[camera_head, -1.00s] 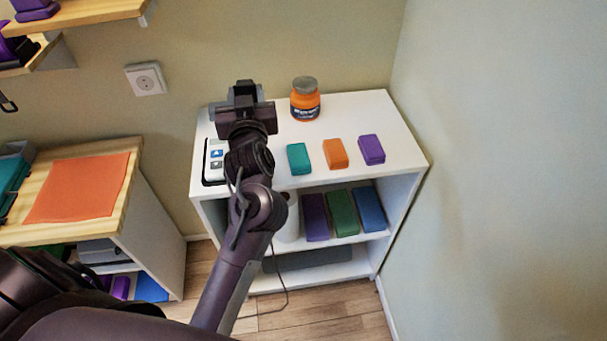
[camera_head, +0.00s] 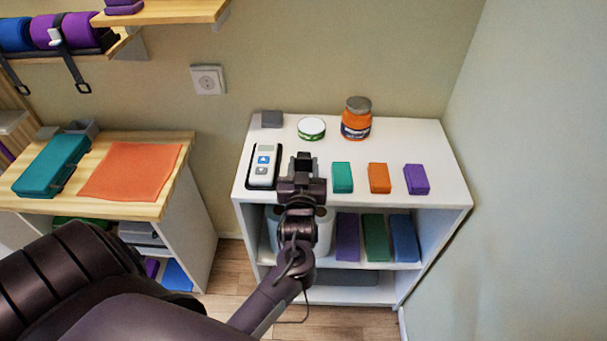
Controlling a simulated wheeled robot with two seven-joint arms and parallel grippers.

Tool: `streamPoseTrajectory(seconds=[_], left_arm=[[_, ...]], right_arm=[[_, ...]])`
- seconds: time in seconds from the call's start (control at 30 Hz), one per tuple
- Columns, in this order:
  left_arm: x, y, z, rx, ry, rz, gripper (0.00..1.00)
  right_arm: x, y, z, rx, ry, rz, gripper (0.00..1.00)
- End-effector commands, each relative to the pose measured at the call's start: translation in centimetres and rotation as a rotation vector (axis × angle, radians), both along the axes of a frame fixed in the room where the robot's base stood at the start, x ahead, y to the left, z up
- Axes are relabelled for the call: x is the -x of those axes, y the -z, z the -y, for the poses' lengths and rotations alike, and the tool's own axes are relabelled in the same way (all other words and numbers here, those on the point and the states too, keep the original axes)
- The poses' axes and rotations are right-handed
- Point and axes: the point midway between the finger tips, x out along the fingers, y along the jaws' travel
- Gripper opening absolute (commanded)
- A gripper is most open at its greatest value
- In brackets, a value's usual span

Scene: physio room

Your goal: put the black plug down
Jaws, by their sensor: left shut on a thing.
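My left gripper (camera_head: 302,180) reaches in from below over the front part of the white shelf top (camera_head: 330,130), between the white device and the teal block. It is shut on the black plug (camera_head: 304,160), whose dark end shows just past the fingertips. Most of the plug is hidden by the gripper. I cannot tell whether the plug touches the shelf top. A thin dark cable (camera_head: 306,305) hangs below my arm. My right gripper is not in view.
The white device (camera_head: 263,165) lies in a black tray on the left. Teal (camera_head: 342,177), orange (camera_head: 379,178) and purple (camera_head: 416,179) blocks lie to the right. A round tin (camera_head: 311,128), orange jar (camera_head: 356,119) and grey block (camera_head: 271,119) stand behind. A wall socket (camera_head: 208,80) is at upper left.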

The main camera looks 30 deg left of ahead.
Motion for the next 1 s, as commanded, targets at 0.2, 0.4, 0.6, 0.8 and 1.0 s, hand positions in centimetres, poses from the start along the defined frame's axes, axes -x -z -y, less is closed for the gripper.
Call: streamPoseTrajectory(seconds=[0.2, 0.4, 0.6, 0.8, 1.0], left_arm=[[0.0, 3.0, 0.0, 0.000, 0.000, -0.002, 0.05], [0.0, 3.3, 0.0, 0.001, 0.000, -0.001, 0.05], [0.0, 3.7, 0.0, 0.001, 0.000, -0.001, 0.05], [0.0, 4.3, 0.0, 0.001, 0.000, -0.001, 0.05], [0.0, 4.5, 0.0, 0.001, 0.000, -0.001, 0.45]], right_arm=[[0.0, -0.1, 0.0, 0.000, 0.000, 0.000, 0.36], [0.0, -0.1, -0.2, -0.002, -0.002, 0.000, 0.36], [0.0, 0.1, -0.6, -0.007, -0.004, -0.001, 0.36], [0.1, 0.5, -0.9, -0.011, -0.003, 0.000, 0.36], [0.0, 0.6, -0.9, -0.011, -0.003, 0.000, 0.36]])
